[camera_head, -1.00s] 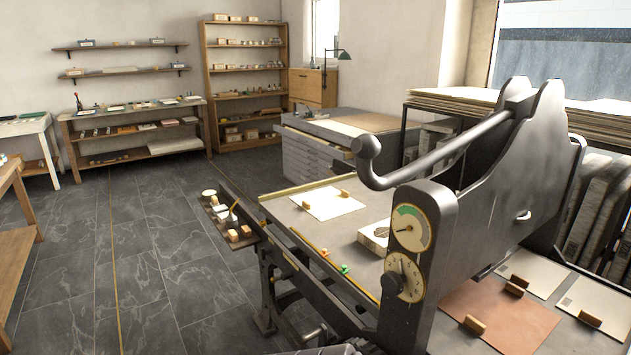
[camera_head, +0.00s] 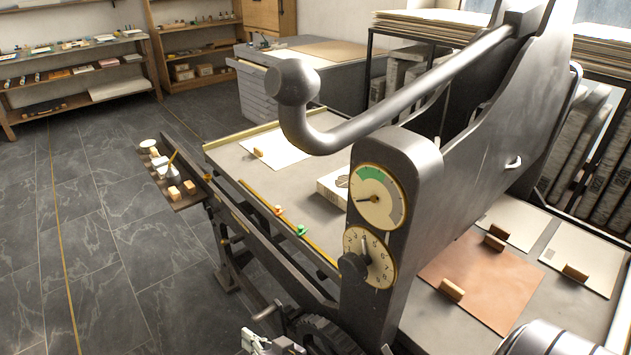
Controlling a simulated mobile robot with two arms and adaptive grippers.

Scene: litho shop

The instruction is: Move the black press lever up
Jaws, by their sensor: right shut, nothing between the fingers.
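The black press lever (camera_head: 410,98) is a thick dark grey-black bar with a ball knob at its end. It slopes down from the press frame at upper right, then bends up to the knob at left. My right gripper (camera_head: 253,338) is shut and empty at the bottom edge, partly cut off. It is well below the lever and apart from it, in front of the press's lower left side. My left gripper is not in view.
The dark press body (camera_head: 520,140) carries two dials (camera_head: 377,197) below the lever. A small side shelf (camera_head: 186,204) with blocks juts out at left. The press bed (camera_head: 228,160) holds paper sheets. Open tiled floor (camera_head: 110,230) lies at left.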

